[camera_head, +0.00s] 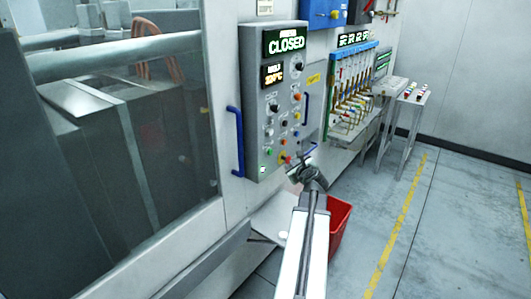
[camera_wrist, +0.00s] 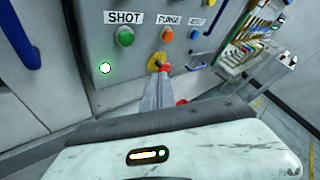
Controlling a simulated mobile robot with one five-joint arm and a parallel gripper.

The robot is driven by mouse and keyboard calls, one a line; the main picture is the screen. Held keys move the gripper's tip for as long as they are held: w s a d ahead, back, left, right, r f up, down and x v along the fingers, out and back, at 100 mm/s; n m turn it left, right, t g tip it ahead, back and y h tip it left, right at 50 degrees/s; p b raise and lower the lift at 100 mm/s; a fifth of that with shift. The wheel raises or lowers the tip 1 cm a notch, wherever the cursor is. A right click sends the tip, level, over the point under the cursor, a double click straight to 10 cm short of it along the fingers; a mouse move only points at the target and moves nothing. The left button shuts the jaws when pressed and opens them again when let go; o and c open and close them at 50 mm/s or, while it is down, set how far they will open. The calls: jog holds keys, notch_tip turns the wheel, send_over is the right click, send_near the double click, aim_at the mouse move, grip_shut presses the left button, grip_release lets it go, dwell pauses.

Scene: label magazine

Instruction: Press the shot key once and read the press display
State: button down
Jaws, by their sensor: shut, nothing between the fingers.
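The grey control panel (camera_head: 255,100) carries the press display (camera_head: 286,41), which is lit green and reads CLOSED above a heading too small to read. The shot key (camera_wrist: 125,37) is a round green button under the SHOT label, unobstructed in the wrist view. My gripper (camera_wrist: 163,72) is shut and empty. It lies to the right of and below the shot key in that view, overlapping a yellow-ringed control (camera_wrist: 157,62); I cannot tell whether it touches it. In the head view my gripper (camera_head: 301,161) is near the panel's lower right corner.
The orange purge button (camera_wrist: 167,34) sits right of the shot key. A lit lamp (camera_wrist: 105,68) is below left. A smaller amber display (camera_head: 272,76) shows a temperature. A blue handle (camera_head: 236,140) stands left of the panel. A red bin (camera_head: 340,222) stands below. Floor at right is clear.

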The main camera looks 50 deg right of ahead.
aim_at(270, 152)
jog(key=shift+s+d+r+m, duration=0.15)
jog(key=shift+s+d+m, duration=0.15)
jog(key=shift+s+d, duration=0.1)
jog(key=shift+w, duration=0.1)
jog(key=w, duration=0.8)
jog(key=shift+w, duration=0.35)
jog(key=shift+w, duration=0.15)
dwell(1.5)
jog(key=shift+w, duration=0.3)
jog(key=shift+w, duration=0.45)
dwell(0.7)
jog(key=shift+s, duration=0.9)
